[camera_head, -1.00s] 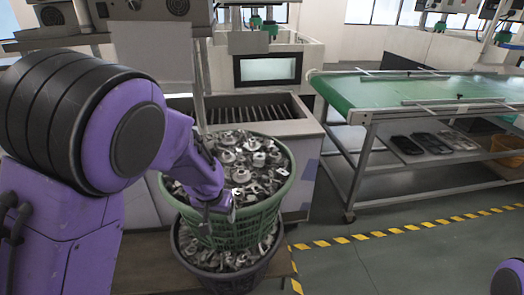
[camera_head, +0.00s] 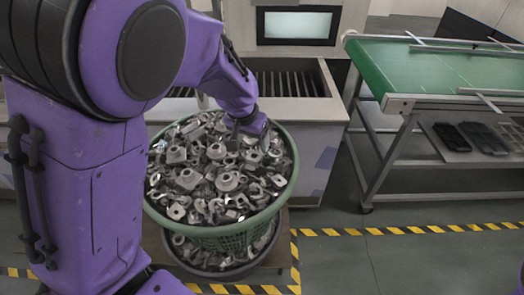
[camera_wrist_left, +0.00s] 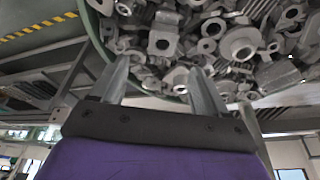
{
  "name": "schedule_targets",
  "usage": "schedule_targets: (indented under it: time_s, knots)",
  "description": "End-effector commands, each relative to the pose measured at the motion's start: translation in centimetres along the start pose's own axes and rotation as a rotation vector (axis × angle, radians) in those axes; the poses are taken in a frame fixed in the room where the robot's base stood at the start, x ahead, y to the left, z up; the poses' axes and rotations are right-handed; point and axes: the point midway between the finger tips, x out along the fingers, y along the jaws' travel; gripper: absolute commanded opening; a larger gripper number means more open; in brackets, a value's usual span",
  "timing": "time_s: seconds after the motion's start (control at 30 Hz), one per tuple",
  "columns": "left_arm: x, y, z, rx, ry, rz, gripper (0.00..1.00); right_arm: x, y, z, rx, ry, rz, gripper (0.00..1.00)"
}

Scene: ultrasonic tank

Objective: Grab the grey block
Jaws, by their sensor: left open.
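Many loose grey metal parts (camera_head: 195,178) fill a green basket (camera_head: 222,238); I cannot tell which single one is the grey block. My left gripper (camera_head: 236,132) is over the back right of the heap in the head view. In the left wrist view the gripper (camera_wrist_left: 160,68) is open, its two fingers apart and pointing at the heap. A squarish grey piece with a round hole (camera_wrist_left: 163,42) shows between and beyond the fingertips. Nothing is seen held. My right gripper is out of view.
The green basket is stacked on a darker basket (camera_head: 202,258). A grey tank (camera_head: 303,135) stands behind it. A green conveyor table (camera_head: 420,72) is at the right, with dark trays (camera_head: 468,138) on its lower shelf. Floor with yellow-black tape (camera_head: 400,230) is clear at front right.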

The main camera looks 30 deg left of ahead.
Motion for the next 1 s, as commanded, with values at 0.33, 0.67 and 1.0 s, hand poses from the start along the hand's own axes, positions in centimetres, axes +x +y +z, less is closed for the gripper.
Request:
schedule_targets:
  time_s: [0.33,0.67,1.0]
  knots:
    - [5.5,0.1,0.0,0.0,-0.008,0.001,0.74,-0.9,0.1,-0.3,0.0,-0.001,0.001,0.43]
    - [8.5,0.0,0.0,0.001,-0.002,0.0,0.74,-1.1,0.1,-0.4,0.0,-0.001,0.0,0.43]
    - [8.4,0.1,0.0,0.001,-0.001,0.0,0.09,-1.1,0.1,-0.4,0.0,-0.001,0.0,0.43]
